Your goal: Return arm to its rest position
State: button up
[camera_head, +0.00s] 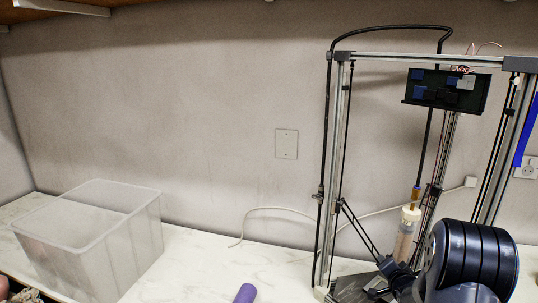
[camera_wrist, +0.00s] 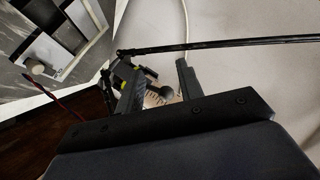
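A translucent clay cartridge (camera_head: 405,240) with a pale cap and a brown tip stands nearly upright inside the delta printer frame (camera_head: 338,170). My arm covers part of the space around its lower end. In the wrist view, my gripper (camera_wrist: 158,78) has its two dark fingers spread apart. Part of a clear cylinder with scale marks (camera_wrist: 156,98) shows between and behind the fingers, close to them. I cannot tell whether a finger touches it. In the head view, my arm hides the fingers.
A translucent bin (camera_head: 135,245) stands on the white counter (camera_head: 205,262) at the left. A purple cylinder (camera_head: 245,293) is at the front edge of the view. A thin dark rod (camera_wrist: 225,44) crosses the wrist view near the fingertips. A white cable (camera_head: 265,209) runs along the wall.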

jog(key=b+v, duration=0.1)
jog(key=v, duration=1)
jog(key=p+x, duration=0.1)
jog(key=x, duration=1)
jog(key=s+a+f+n+t+h+b, duration=0.1)
jog(key=s+a+f+n+t+b, duration=0.2)
jog(key=s+f+b, duration=0.3)
jog(key=shift+a+f+t+h+b, duration=0.55)
jog(key=shift+f+b, duration=0.95)
jog(key=shift+b, duration=2.15)
jog(key=shift+a, duration=0.3)
